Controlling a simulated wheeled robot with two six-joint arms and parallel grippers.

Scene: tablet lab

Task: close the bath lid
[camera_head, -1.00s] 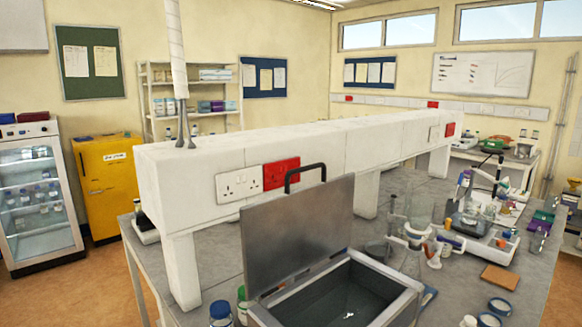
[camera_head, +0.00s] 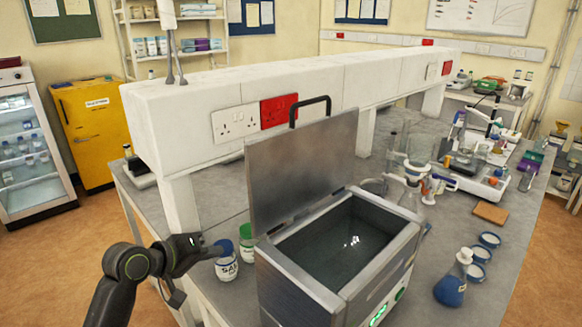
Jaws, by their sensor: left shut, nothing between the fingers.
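The bath (camera_head: 395,258) is a metal box on the grey bench, with an open dark inside and a green-lit display at its front. Its flat metal lid (camera_head: 300,165) stands up, hinged along the back left edge and tilted slightly back. A black handle (camera_head: 309,104) is on the lid's top edge. My left gripper (camera_head: 212,251) is at the lower left, left of the bath and lid and well below the handle. It is shut and empty, close to a white jar with a blue cap. My right gripper is not in view.
The blue-capped jar (camera_head: 227,266) and a green-capped bottle (camera_head: 246,246) stand left of the bath. A white raised shelf with sockets (camera_head: 200,115) runs behind the lid. A blue flask (camera_head: 451,288) and several dishes (camera_head: 482,256) stand at right.

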